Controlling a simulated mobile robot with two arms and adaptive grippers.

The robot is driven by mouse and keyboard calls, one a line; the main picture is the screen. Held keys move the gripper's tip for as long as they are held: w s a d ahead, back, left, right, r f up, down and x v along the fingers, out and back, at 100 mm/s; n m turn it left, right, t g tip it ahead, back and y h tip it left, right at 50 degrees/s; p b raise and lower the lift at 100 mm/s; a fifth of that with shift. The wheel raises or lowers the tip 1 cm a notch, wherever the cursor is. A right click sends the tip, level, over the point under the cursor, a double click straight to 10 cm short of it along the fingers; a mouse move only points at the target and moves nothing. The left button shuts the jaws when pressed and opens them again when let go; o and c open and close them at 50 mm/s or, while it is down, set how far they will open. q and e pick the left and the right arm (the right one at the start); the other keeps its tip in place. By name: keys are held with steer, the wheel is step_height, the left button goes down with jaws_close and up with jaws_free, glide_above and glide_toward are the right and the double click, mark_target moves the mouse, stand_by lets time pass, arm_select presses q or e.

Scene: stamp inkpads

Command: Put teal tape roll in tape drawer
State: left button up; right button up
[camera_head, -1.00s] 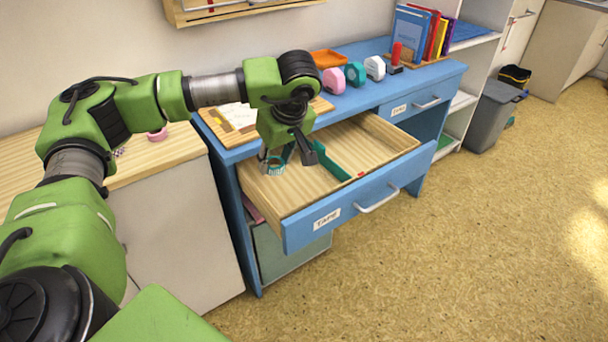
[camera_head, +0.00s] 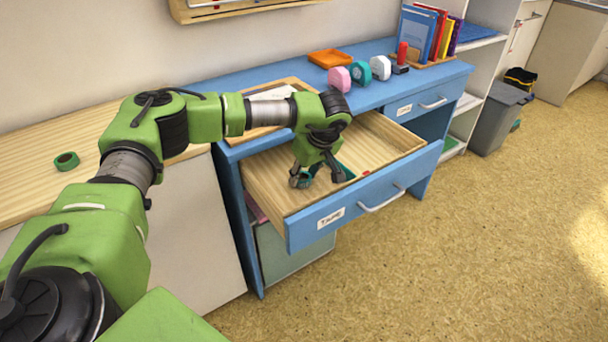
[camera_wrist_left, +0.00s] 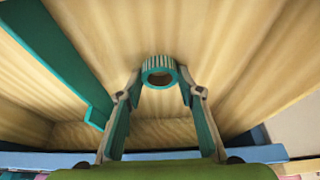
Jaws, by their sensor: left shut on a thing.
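The teal tape roll (camera_wrist_left: 160,72) shows in the left wrist view at the tips of my left gripper's fingers (camera_wrist_left: 160,88). It is a small ribbed ring with its hole facing the camera. My left gripper (camera_head: 318,179) is shut on it, low inside the open tape drawer (camera_head: 332,218), at the drawer's left part. In the head view the roll is mostly hidden by the fingers. Whether it touches the drawer floor I cannot tell. The drawer's blue front carries a TAPE label. My right gripper is not in view.
A teal divider (camera_wrist_left: 62,55) stands in the drawer beside the gripper. On the blue desk (camera_head: 222,92) stand pink (camera_head: 340,79), teal (camera_head: 361,72) and white (camera_head: 381,67) dispensers and an orange tray (camera_head: 328,58).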

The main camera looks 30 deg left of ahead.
arm_select(q)
steer(key=o, duration=0.4)
steer(key=shift+f, duration=0.1)
steer(key=o, duration=0.4)
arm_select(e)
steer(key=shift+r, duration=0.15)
arm_select(q)
steer(key=shift+d+r, duration=0.1)
steer(key=shift+r, duration=0.25)
steer(key=p+v, duration=0.1)
steer(key=v, duration=1)
steer(key=shift+s+d+r, duration=0.15)
steer(key=shift+d+r, duration=0.1)
steer(key=shift+r, duration=0.05)
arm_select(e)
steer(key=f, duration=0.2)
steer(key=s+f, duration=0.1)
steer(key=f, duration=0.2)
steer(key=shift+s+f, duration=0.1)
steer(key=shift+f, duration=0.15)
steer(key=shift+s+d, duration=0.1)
